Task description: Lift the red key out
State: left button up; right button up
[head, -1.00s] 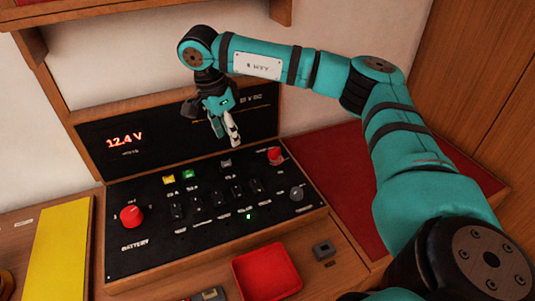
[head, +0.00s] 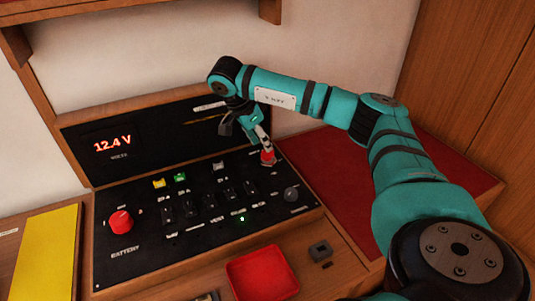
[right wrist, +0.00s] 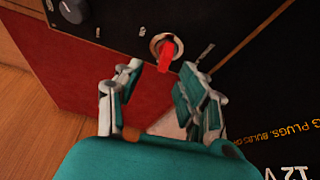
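The red key (head: 267,159) sits in its round metal switch at the back right corner of the black panel. In the right wrist view the red key (right wrist: 167,55) stands in a brass-coloured ring, just beyond the fingertips. My right gripper (head: 265,147) is above the key in the head view. In the right wrist view the right gripper (right wrist: 162,72) is open, its two fingers apart on either side of the line to the key, with nothing between them. My left gripper is not in view.
The black panel (head: 150,240) carries a red battery knob (head: 121,220), several switches and a grey knob (head: 291,194). A red tray (head: 262,275) and a small grey block (head: 320,250) are in front. An upright display board (head: 85,150) stands behind.

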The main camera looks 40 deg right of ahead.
aim_at(267, 157)
jog(key=shift+d+f, duration=0.2)
jog(key=shift+f, duration=0.15)
jog(key=x, duration=0.1)
jog(key=p+x, duration=0.1)
jog(key=x, duration=0.2)
jog(key=shift+w+d+f+p, duration=0.1)
jog(key=shift+w+f+p, duration=0.1)
jog(key=shift+w+p, duration=0.1)
jog(key=shift+c, duration=0.3)
grip_shut()
